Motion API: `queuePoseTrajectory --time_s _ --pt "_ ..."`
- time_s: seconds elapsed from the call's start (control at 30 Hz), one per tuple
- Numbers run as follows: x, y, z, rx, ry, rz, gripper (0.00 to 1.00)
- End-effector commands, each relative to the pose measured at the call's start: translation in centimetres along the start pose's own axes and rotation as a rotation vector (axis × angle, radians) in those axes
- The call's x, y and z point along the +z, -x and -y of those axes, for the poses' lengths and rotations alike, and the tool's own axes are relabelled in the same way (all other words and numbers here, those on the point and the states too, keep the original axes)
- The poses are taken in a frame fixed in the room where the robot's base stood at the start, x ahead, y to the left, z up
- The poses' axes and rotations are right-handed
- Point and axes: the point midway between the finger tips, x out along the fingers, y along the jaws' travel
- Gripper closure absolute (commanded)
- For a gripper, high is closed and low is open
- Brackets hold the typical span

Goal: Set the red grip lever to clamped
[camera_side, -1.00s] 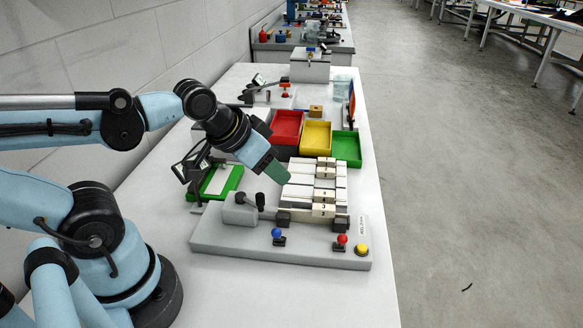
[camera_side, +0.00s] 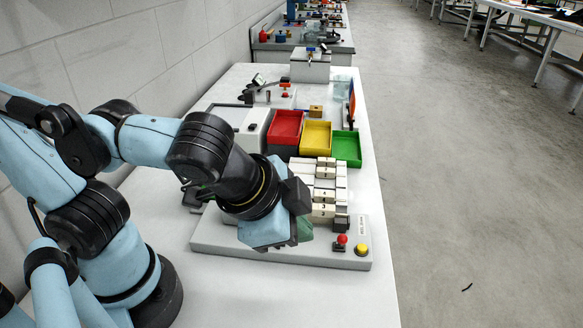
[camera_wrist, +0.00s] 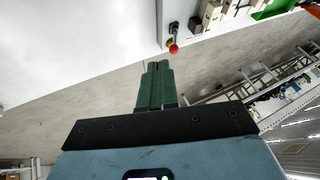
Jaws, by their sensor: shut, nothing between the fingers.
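The red grip lever (camera_side: 342,239) is a small red knob on a short dark stem, at the front right of the grey fixture base (camera_side: 218,238). In the wrist view the red knob (camera_wrist: 174,49) is just beyond the fingertips and slightly right of them. My gripper (camera_side: 304,232) is left of the lever in the side view, low over the front of the base. Its green fingers (camera_wrist: 157,66) are together in the wrist view, with nothing between them. They look apart from the knob. I cannot tell which setting the lever is in.
A yellow button (camera_side: 361,249) is right of the red lever. White blocks with numbers (camera_side: 324,210) stand behind it on the fixture. Red (camera_side: 286,126), yellow (camera_side: 316,136) and green (camera_side: 347,148) bins are farther back.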

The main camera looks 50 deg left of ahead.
Motion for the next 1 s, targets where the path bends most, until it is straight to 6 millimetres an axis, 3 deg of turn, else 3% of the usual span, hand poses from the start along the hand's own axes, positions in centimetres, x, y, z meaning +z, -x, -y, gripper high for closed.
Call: queuePoseTrajectory --time_s 0.1,0.3,0.77,1.0 --pt "-0.5 1.0 -1.8 -0.009 -0.076 -0.024 1.0" --pt "-0.8 2.0 -3.2 -0.025 -0.139 -0.049 1.0" --pt "-0.9 2.2 -3.4 -0.028 -0.149 -0.055 1.0" --pt "-1.0 0.8 -3.4 -0.03 -0.146 -0.054 1.0"
